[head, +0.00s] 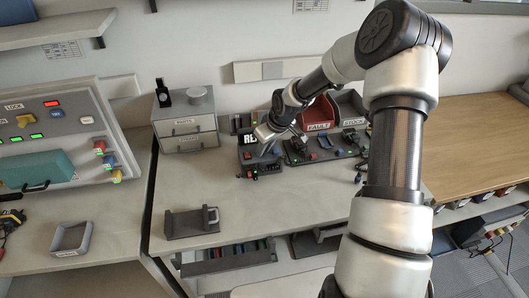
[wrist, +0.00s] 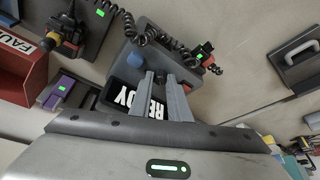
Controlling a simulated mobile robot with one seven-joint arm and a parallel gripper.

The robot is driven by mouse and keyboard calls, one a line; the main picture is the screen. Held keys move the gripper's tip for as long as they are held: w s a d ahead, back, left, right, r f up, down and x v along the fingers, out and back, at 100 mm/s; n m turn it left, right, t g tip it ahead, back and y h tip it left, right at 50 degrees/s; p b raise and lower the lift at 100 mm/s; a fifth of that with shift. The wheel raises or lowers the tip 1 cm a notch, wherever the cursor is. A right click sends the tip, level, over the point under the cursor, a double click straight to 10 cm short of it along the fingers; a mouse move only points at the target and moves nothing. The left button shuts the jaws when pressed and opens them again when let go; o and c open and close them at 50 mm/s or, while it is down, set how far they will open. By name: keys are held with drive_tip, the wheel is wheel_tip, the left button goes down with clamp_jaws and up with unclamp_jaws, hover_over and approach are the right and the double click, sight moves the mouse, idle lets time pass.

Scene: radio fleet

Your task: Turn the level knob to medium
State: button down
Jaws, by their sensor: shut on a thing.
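A dark radio unit (wrist: 178,50) with a coiled cord stands on the bench; it also shows in the head view (head: 264,170). My gripper (wrist: 160,76) points down at this unit in the wrist view, its two grey fingers close together. In the head view my gripper (head: 264,140) is over the back of the same unit. The fingers are shut on a small part at the unit, apparently the level knob. The knob is hidden by the fingertips, so its setting cannot be read.
A READY sign (wrist: 122,98) lies close beside the fingers. A red FAULT bin (head: 318,113) and a charger with more radios (head: 318,148) stand to the right. A drawer box (head: 185,125) stands at the back left.

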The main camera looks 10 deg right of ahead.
drive_tip(key=m+b, duration=0.1)
drive_tip(key=b, duration=0.1)
drive_tip(key=m+h+b, duration=0.1)
drive_tip(key=m+b, duration=0.2)
drive_tip(key=shift+a+f+m+t+h+b, duration=0.3)
drive_tip(key=shift+t+b, duration=0.1)
drive_tip(key=m+b, duration=0.2)
drive_tip(key=m+h+b, duration=0.1)
drive_tip(key=m+b, duration=0.1)
drive_tip(key=shift+s+a+r+h, duration=0.1)
drive_tip(key=shift+r+h, duration=0.05)
drive_tip(key=shift+h, duration=0.15)
drive_tip(key=shift+r, duration=0.1)
drive_tip(key=c, duration=1.7)
unclamp_jaws()
drive_tip(key=shift+o, duration=0.2)
drive_tip(key=p+v, duration=0.2)
drive_tip(key=v, duration=1.5)
drive_tip(key=shift+r, duration=0.25)
